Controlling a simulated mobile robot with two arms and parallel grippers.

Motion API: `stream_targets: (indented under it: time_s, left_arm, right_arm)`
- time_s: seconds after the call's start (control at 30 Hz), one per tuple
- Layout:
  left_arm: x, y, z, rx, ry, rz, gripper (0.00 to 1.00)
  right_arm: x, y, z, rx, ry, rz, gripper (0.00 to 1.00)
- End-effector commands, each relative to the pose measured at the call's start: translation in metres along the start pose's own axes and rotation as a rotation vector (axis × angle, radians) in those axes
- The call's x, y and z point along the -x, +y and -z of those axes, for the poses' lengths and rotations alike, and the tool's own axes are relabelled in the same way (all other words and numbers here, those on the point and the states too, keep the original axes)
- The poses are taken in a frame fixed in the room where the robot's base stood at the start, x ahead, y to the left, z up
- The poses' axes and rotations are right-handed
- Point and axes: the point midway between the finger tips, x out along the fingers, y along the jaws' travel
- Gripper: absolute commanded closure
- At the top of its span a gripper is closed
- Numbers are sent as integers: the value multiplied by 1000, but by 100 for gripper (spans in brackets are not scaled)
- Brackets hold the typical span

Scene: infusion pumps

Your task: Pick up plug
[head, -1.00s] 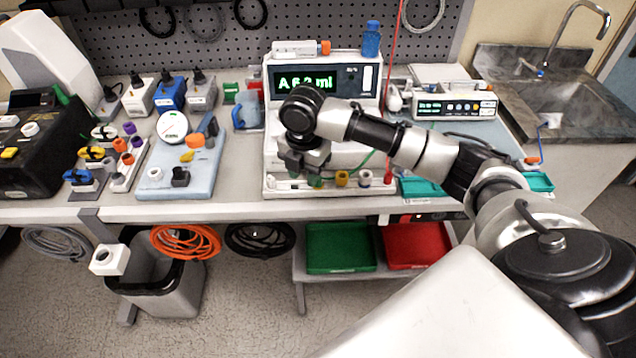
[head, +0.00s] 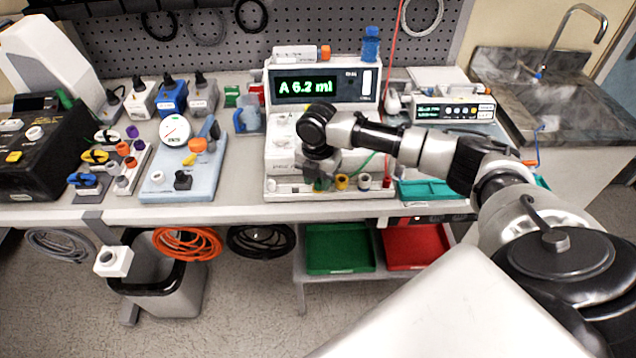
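The infusion pump (head: 320,93) with a lit green display reading "A 6.2 ml" stands at the middle of the bench. Along its front tray (head: 290,188) is a row of small plugs: a yellow one (head: 342,182), a pale one (head: 364,182) and a red one (head: 388,182). A green plug (head: 321,184) at the left of the row is mostly covered by my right gripper (head: 320,180). That gripper points down, close over the green plug; its fingertips are too small and dark to tell if they hold it. My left gripper is not in view.
A blue-grey board (head: 205,172) with a dial and valves lies left of the pump. A smaller pump (head: 455,110) and teal trays (head: 428,189) are on the right. A bin (head: 170,283) and green (head: 340,250) and red (head: 418,248) trays are below.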

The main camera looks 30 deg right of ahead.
Motion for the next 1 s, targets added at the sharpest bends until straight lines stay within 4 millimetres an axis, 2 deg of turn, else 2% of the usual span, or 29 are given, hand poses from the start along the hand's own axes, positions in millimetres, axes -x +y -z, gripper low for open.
stream_targets:
  time_s: [0.1,0.37,0.53,0.87,1.0]
  left_arm:
    - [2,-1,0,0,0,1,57]
    - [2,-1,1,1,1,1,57]
    - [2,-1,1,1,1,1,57]
    - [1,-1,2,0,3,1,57]
    - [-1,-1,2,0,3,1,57]
  right_arm:
    - [-11,0,1,1,1,1,66]
    - [-13,0,1,1,0,-1,68]
    - [-13,0,0,1,-1,-1,93]
    - [-12,0,0,0,-1,-1,93]
    - [-5,0,0,0,-1,-2,93]
